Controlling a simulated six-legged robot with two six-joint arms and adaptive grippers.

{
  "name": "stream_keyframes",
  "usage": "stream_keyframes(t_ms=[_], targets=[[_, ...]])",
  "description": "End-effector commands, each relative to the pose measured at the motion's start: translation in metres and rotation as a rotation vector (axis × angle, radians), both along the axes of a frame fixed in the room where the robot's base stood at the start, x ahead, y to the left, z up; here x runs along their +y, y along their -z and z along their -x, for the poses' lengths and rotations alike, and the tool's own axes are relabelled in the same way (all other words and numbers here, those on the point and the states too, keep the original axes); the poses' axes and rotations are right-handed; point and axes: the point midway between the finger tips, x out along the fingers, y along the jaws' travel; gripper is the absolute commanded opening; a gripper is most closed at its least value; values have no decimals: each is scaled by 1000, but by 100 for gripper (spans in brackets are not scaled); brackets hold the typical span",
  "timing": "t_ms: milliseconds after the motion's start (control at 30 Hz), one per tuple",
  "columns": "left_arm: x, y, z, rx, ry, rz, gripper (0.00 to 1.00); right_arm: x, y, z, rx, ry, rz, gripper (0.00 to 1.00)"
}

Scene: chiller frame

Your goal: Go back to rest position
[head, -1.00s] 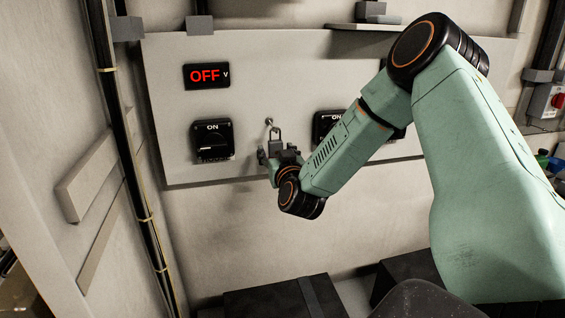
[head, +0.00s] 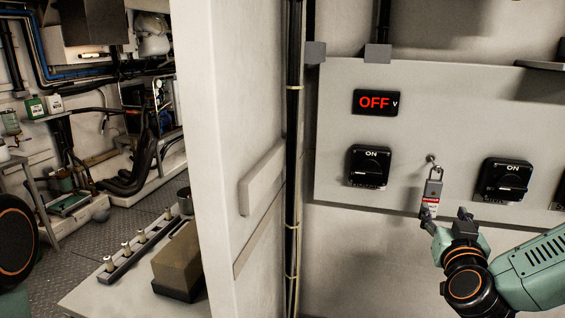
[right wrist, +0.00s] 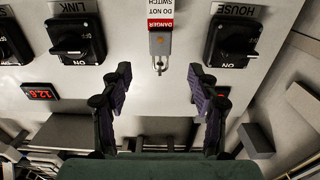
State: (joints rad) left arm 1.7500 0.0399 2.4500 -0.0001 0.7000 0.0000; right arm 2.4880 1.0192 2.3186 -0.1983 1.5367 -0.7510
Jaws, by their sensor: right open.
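My right gripper (head: 446,214) is open and empty in the head view, just below and in front of a padlock (head: 433,187) with a red-and-white tag (head: 430,206). The padlock hangs from a small hook on the grey switch panel. In the right wrist view, which shows the panel upside down, the open fingers (right wrist: 160,72) stand on either side with a gap. The padlock (right wrist: 160,42) and its "DANGER" tag (right wrist: 160,22) lie beyond the fingertips, apart from them. My left gripper is not in view; only part of my left arm shows at the left edge.
A black rotary switch (head: 370,166) and another (head: 504,180) flank the padlock on the panel. A wall edge (head: 215,150) stands left of the panel. A bench with a brown block (head: 180,262) is at lower left.

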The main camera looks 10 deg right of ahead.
Motion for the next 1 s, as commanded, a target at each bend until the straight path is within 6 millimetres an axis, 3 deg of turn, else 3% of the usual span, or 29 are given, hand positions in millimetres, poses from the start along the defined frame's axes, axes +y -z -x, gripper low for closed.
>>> stream_keyframes(t_ms=[133, 267, 433, 567, 767, 1000], targets=[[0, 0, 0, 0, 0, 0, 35, 6, 9, -3, -3, -31, -92, 61], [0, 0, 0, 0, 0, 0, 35, 29, 34, -7, 48, -107, -275, 61], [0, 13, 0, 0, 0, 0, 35, 77, 95, -1, 221, -217, -439, 61], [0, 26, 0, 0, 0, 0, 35, 112, 153, 18, 394, -267, -519, 61], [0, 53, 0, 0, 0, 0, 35, 161, 257, 79, 726, -303, -601, 61], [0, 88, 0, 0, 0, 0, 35, 198, 368, 186, 1144, -302, -589, 61]])
